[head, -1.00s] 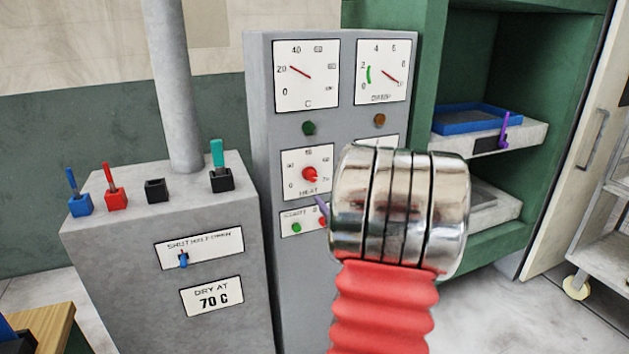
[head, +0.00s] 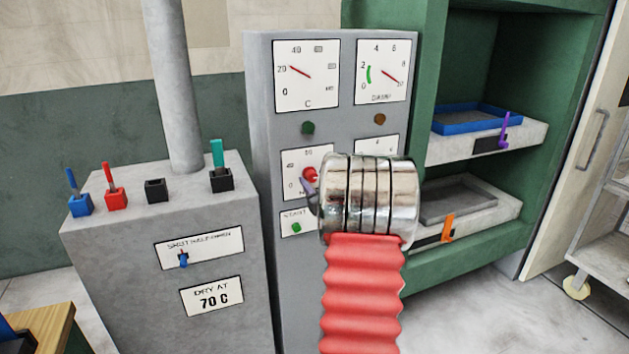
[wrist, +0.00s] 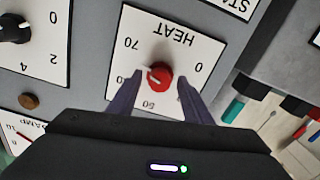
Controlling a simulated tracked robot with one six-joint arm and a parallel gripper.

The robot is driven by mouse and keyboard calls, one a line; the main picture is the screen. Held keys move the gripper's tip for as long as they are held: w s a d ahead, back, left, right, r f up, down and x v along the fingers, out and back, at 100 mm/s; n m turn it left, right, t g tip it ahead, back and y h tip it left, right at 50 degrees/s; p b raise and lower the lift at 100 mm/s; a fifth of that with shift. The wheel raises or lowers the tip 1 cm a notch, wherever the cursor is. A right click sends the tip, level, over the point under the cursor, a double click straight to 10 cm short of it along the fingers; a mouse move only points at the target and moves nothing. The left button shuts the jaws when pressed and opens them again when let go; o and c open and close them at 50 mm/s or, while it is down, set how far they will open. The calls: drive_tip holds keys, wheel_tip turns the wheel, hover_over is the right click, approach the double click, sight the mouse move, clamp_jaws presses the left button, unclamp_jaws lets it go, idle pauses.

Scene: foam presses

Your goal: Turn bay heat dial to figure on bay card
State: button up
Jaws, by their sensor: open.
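The red heat dial (head: 310,174) is on the grey panel, partly hidden by my wrist. In the wrist view the dial (wrist: 160,76) appears upside down on its HEAT plate. Its white mark points left in that view, on the side of the printed 70; the exact reading is unclear. My gripper (wrist: 160,82) is open, with one purple finger on each side of the dial; I cannot tell whether they touch it. In the head view one finger (head: 309,192) shows just below the dial. The bay card (head: 213,297) on the grey cabinet reads DRY AT 70 C.
A temperature gauge (head: 306,75) and a damp gauge (head: 383,72) sit above the dial. A green button (head: 296,228) is close below it. Several switches top the left cabinet (head: 105,260). Green shelving with a blue tray (head: 470,121) stands right.

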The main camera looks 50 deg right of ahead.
drive_tip(key=shift+c, duration=0.6)
drive_tip(key=c, duration=0.9)
drive_tip(key=shift+m, duration=1.5)
drive_tip(key=shift+c, duration=0.2)
drive_tip(key=o, duration=1.1)
drive_tip(key=shift+c, duration=0.2)
